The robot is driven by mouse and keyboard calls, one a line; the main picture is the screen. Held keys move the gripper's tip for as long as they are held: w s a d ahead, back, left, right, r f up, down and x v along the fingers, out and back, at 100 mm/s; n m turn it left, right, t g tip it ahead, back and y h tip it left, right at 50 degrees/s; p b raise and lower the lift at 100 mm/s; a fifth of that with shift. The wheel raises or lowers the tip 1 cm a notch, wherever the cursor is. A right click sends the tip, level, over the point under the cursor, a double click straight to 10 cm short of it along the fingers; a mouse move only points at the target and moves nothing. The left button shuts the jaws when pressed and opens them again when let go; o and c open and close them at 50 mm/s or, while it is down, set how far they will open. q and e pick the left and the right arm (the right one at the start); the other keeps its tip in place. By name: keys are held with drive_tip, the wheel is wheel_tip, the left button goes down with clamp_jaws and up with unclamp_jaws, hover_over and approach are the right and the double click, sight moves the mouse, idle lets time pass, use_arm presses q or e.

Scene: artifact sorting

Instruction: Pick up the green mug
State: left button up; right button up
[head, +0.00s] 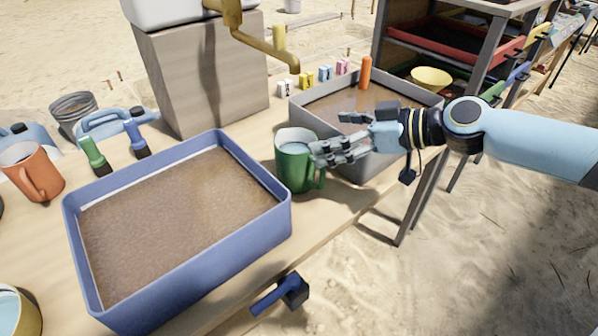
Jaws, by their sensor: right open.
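The green mug (290,168) stands upright on the wooden table between the blue bin and the grey bin. It is pale inside and its handle points right, towards the front edge. My right gripper (318,142) comes in from the right over the grey bin. It is open, and its fingers are at the right side of the mug near the rim and handle. I cannot tell whether they touch it. Part of the mug's right side is hidden behind the fingers. My left gripper is not in view.
A blue bin (279,212) of brown water stands left of the mug, and a grey bin (352,168) stands right of it. An orange mug (40,172) and a yellow mug (27,318) are at the left. A brass tap (262,45) hangs behind. A shelf (484,50) stands at the back right.

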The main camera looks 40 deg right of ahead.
sight(279, 143)
drive_tip(key=x, duration=0.4)
drive_tip(key=f+p+x, duration=0.1)
drive_tip(key=x, duration=0.3)
drive_tip(key=shift+s+f, duration=0.1)
drive_tip(key=shift+s, duration=0.05)
drive_tip(key=shift+d, duration=0.1)
drive_tip(key=c, duration=1.5)
